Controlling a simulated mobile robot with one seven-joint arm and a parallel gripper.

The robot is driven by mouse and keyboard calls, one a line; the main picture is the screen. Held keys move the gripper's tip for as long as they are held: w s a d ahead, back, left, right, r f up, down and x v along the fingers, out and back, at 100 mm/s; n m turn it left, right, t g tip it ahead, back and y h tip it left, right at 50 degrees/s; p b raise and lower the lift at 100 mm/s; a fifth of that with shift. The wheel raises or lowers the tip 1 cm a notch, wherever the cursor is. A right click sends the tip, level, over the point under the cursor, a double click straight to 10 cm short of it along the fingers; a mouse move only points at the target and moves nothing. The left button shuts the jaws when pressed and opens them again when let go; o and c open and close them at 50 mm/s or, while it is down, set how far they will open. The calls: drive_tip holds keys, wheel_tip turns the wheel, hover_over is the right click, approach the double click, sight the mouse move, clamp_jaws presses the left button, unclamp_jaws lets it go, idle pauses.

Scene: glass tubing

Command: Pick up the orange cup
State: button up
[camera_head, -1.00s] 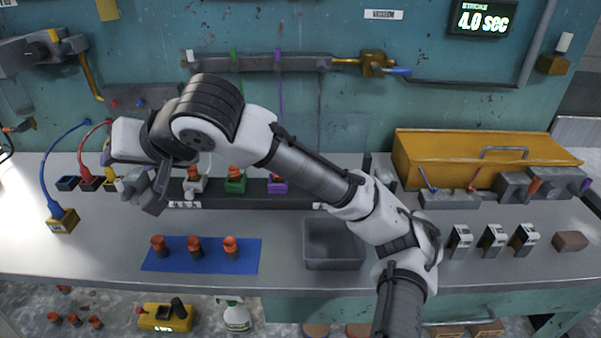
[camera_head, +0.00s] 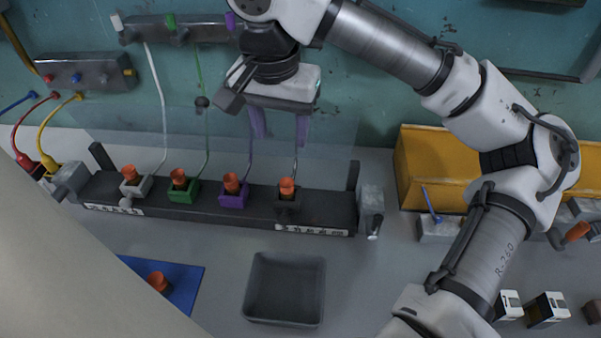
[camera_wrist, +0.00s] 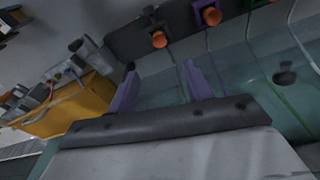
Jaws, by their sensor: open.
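Several orange cups stand in a row on the dark rack (camera_head: 250,218), including ones in the grey holder (camera_head: 129,174), the green holder (camera_head: 178,178), the purple holder (camera_head: 232,183) and the dark holder (camera_head: 287,189). Another orange cup (camera_head: 157,281) is on the blue mat (camera_head: 185,287). My gripper (camera_head: 280,137) is open and empty, its purple fingers pointing down, above and behind the rack's right half. In the wrist view, an orange cup (camera_wrist: 159,39) lies beyond the gap between my fingers (camera_wrist: 160,73), and another orange cup (camera_wrist: 211,16) is to its right.
Thin tubes hang from the wall fixture (camera_head: 190,30) towards the rack. An empty grey bin (camera_head: 285,288) stands in front of it. A yellow box (camera_head: 430,165) is at the right. A large pale shape hides the lower left, including part of the mat.

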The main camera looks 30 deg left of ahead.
sight(287, 183)
drive_tip(key=f, duration=0.4)
drive_tip(key=f+p, duration=0.1)
drive_tip(key=f, duration=0.4)
drive_tip(key=w+f+p, duration=0.1)
drive_tip(key=f, duration=0.3)
drive_tip(key=shift+w+a+f, duration=0.1)
drive_tip(key=shift+a+f, duration=0.05)
drive_tip(key=shift+f, duration=0.15)
drive_tip(key=c, duration=1)
drive_tip(key=shift+c, duration=0.3)
drive_tip(key=shift+r, duration=0.1)
wheel_tip(287, 183, up, 20)
drive_tip(key=b, duration=0.2)
drive_tip(key=shift+f, duration=0.2)
